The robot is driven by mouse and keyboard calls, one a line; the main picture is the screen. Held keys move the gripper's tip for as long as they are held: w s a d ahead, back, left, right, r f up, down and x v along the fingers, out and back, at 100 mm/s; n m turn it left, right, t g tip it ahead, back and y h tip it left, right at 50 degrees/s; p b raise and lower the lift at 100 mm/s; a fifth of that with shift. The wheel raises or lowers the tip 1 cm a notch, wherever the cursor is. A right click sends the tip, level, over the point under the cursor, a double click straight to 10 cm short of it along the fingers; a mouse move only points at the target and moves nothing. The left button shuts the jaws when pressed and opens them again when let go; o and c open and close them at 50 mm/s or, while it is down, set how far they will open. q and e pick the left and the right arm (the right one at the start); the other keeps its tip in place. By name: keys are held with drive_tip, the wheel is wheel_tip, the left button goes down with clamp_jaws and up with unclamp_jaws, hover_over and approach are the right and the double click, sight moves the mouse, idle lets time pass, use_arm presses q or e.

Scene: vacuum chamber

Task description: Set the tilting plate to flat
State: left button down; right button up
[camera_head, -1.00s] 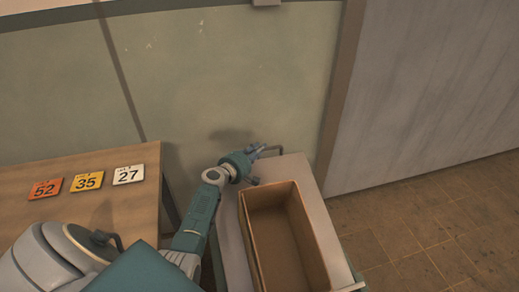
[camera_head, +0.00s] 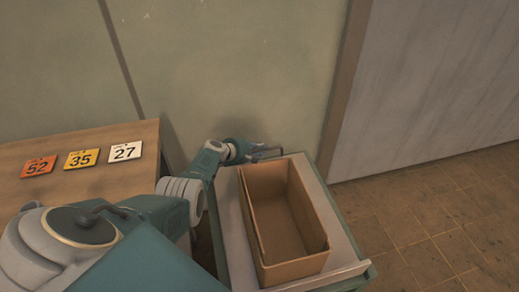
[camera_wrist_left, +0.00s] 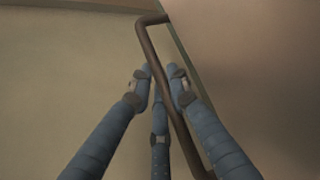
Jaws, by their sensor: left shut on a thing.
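The pale plate (camera_head: 230,205) lies on top of a green-edged stand at centre right in the head view. I cannot tell its exact tilt. A dark bent bar handle (camera_head: 270,153) sticks out at its far end. My left gripper (camera_head: 250,153) is at this handle, its arm reaching along the plate's left side. In the left wrist view the blue-grey fingers (camera_wrist_left: 162,90) are shut around the handle bar (camera_wrist_left: 150,45), with fingers on both sides of it. My right gripper is not in view.
An open, empty-looking brown box (camera_head: 297,269) stands on the plate. A wooden table (camera_head: 85,185) at left carries number cards 52 (camera_head: 39,166), 35 (camera_head: 81,159) and 27 (camera_head: 125,151). A wall (camera_head: 230,70) stands close behind. Tiled floor (camera_head: 430,220) is clear at right.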

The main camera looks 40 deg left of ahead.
use_arm(q)
drive_tip(key=c, duration=1.7)
unclamp_jaws()
drive_tip(key=shift+s+d+f, duration=0.15)
drive_tip(key=shift+s+f, duration=0.05)
drive_tip(key=shift+f, duration=0.3)
drive_tip(key=shift+c, duration=0.2)
drive_tip(key=shift+o, duration=0.6)
drive_tip(key=shift+w, duration=0.1)
drive_tip(key=shift+v, duration=0.85)
drive_tip(key=shift+a+v, duration=0.2)
drive_tip(key=shift+v, duration=2.8)
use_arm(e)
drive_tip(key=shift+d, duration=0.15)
use_arm(q)
drive_tip(key=shift+w, duration=0.1)
drive_tip(key=shift+r, duration=0.1)
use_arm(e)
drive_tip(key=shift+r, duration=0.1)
